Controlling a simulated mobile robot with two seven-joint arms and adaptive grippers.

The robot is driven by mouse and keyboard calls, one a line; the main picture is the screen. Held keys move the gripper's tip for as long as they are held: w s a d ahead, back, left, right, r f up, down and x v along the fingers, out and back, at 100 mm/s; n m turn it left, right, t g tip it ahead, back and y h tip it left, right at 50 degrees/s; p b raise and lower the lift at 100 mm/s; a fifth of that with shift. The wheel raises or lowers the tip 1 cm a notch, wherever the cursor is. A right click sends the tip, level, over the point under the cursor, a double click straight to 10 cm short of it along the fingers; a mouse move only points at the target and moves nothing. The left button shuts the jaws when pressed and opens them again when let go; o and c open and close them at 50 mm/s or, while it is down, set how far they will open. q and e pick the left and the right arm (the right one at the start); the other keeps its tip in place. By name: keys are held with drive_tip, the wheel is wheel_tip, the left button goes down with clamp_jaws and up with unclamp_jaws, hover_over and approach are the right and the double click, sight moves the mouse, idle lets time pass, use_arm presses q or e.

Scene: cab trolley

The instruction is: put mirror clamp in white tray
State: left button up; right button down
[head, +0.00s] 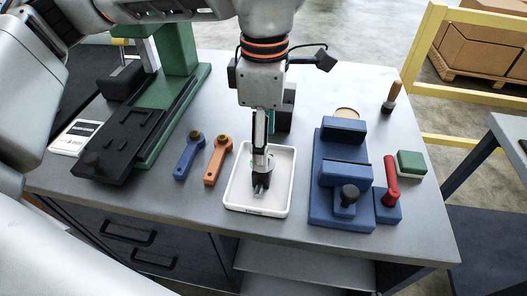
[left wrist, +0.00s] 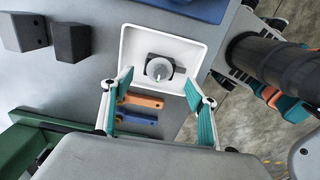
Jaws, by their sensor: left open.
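The white tray (head: 235,198) lies on the grey bench in the middle of the head view. It also shows in the left wrist view (left wrist: 133,45). The mirror clamp (head: 261,187), a small dark piece with a grey round part, sits inside the tray; the left wrist view shows it (left wrist: 160,68) near the middle of the tray floor. My left gripper (head: 261,150) points down over the tray. In the left wrist view its teal-padded fingers (left wrist: 160,84) are spread apart with nothing between them. My right gripper is in neither view.
An orange wrench (head: 217,160) and a blue wrench (head: 188,156) lie left of the tray. A blue vise (head: 340,170) stands close on its right, with a red-handled tool (head: 390,185) beyond. A green press (head: 180,60) stands at the left. Dark blocks (left wrist: 72,40) stand behind the tray.

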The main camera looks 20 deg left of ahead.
use_arm(q)
wheel_tip(320, 180, up, 7)
drive_tip(key=shift+p, duration=0.3)
